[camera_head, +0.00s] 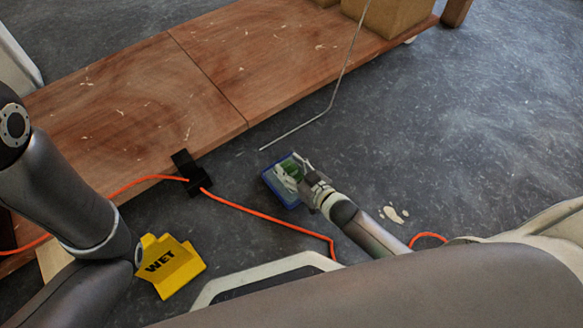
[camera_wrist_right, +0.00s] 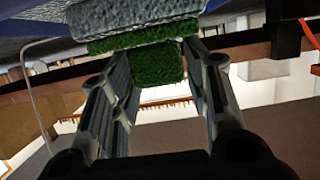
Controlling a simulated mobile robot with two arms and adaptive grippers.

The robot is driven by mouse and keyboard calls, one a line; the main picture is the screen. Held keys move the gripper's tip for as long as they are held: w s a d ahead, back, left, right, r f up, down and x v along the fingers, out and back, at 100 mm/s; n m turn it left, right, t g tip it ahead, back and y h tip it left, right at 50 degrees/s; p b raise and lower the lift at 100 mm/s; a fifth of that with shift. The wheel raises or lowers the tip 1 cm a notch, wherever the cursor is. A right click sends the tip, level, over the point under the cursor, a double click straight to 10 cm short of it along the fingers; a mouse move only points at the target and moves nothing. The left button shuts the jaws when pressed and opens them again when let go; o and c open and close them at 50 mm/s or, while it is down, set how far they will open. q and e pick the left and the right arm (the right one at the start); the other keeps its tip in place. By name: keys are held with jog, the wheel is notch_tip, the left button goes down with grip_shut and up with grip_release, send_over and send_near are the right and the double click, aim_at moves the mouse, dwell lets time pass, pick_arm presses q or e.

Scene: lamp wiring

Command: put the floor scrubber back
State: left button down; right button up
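The floor scrubber (camera_head: 287,171) shows in the head view as a green and grey-white piece at the tip of my right gripper (camera_head: 308,184). It is within or over a blue square-edged piece (camera_head: 271,184); I cannot tell whether that is a tray or part of the scrubber. In the right wrist view, the scrubber's green block (camera_wrist_right: 158,66) is between the two fingers of my right gripper (camera_wrist_right: 158,75), which appear closed against its sides. A grey textured part (camera_wrist_right: 130,22) lies beyond it, next to blue. My left gripper is out of view.
A low wooden platform (camera_head: 130,90) fills the upper left, with a black clamp (camera_head: 190,172) at its edge. An orange cable (camera_head: 265,214) crosses the floor. A yellow WET sign (camera_head: 172,266) stands near my left arm. Pale spots (camera_head: 393,214) mark the floor. A thin bent rod (camera_head: 333,100) hangs nearby.

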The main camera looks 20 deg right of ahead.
jog(key=shift+o, duration=0.8)
